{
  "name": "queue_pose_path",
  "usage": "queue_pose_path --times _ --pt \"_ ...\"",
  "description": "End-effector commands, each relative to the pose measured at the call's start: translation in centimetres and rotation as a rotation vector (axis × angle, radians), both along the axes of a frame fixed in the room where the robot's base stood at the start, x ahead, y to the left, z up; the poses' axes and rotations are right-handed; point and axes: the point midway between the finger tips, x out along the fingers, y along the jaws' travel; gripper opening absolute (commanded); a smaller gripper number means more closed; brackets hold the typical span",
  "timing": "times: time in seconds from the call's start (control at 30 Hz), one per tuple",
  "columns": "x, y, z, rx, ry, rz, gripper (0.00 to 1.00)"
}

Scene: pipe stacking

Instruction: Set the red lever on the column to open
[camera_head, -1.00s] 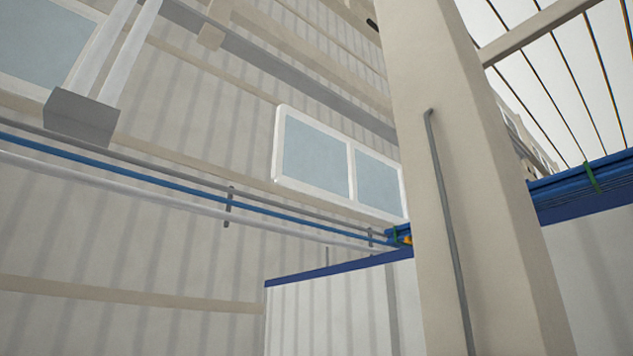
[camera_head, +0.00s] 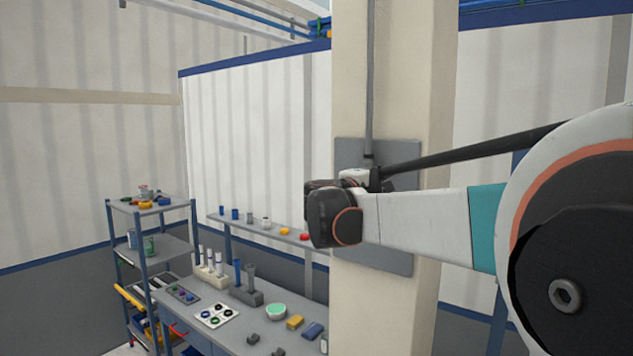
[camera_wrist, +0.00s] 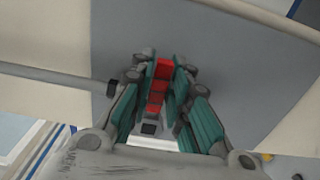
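In the wrist view the red lever (camera_wrist: 157,88) stands out from a grey plate on the column. My gripper (camera_wrist: 164,68) has its two teal-padded fingers on either side of the lever, and red fills the narrow gap between them. The fingers look shut on it. In the head view my arm reaches in from the right, and its wrist is in front of the grey plate (camera_head: 395,258) on the beige column (camera_head: 380,315). The lever and my fingertips are hidden there behind the wrist.
A grey conduit (camera_head: 370,75) runs down the column to the plate. Left of the column is a workbench (camera_head: 225,343) with tubes, blocks and a green bowl (camera_head: 276,312). A shelf rack (camera_head: 160,245) stands further left. White panels (camera_head: 250,130) stand behind.

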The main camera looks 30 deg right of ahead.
Motion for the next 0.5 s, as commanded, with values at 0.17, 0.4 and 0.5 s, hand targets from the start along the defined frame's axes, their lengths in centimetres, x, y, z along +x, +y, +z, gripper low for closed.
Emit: queue_pose_path --times 0.17,0.4,0.5 --pt "-0.01 0.03 -0.01 0.000 0.000 0.000 0.00" --pt "-0.02 0.03 0.10 -0.008 0.019 0.000 0.00" --pt "-0.02 0.04 0.26 -0.021 0.050 0.000 0.00"
